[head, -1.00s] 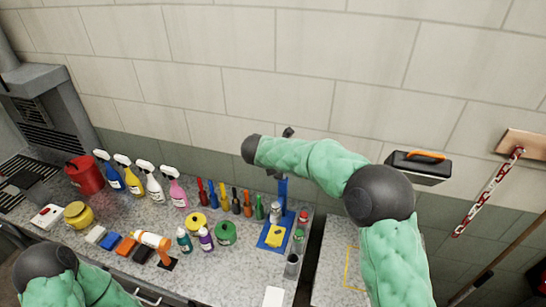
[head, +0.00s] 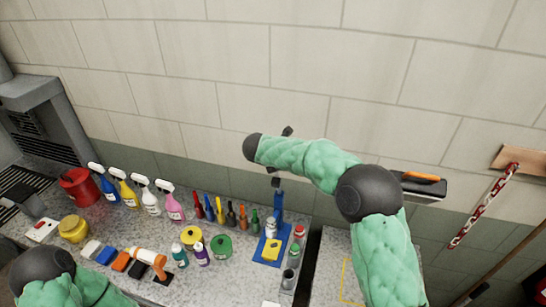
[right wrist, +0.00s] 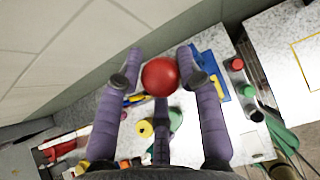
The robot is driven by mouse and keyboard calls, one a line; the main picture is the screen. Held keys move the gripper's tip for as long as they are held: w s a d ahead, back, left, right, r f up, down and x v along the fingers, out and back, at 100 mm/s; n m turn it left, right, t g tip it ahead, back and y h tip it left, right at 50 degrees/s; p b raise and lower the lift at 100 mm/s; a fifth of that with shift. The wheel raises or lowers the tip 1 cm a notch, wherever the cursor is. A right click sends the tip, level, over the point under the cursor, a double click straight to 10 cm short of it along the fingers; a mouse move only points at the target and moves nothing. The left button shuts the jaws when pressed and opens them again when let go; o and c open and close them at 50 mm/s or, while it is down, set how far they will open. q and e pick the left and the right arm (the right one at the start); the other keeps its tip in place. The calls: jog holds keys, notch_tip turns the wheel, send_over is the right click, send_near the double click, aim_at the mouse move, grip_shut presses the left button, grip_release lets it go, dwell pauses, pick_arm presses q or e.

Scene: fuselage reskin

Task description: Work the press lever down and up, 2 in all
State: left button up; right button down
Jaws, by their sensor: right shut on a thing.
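The blue press has its column (head: 279,205) upright near the right end of the bench, and its blue base (head: 257,256) carries a yellow piece (head: 271,250). In the right wrist view a red ball knob (right wrist: 160,76), which looks like the lever's end, sits between the purple fingers of my right gripper (right wrist: 160,68). That gripper is shut on the knob, high above the bench. In the head view my right forearm hides most of the gripper and the lever. My left arm reaches in at the lower left, with its gripper out of view.
Spray bottles (head: 172,203), a red bucket (head: 78,187), several coloured tools and jars (head: 221,246) crowd the bench left of the press. Small cans (head: 299,233) stand at its right. A toolbox (head: 425,187) is behind my right arm. The wall is close behind.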

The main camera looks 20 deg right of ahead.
jog(key=shift+d, duration=0.2)
jog(key=c, duration=1)
grip_release()
jog(key=shift+o, duration=0.5)
jog(key=shift+d+f, duration=0.15)
jog(key=shift+s+a+r, duration=0.15)
jog(key=shift+a+r, duration=0.05)
jog(key=shift+a, duration=0.05)
jog(key=v, duration=1.1)
jog(key=shift+s+r, duration=0.2)
jog(key=shift+s, duration=0.05)
jog(key=shift+d, duration=0.1)
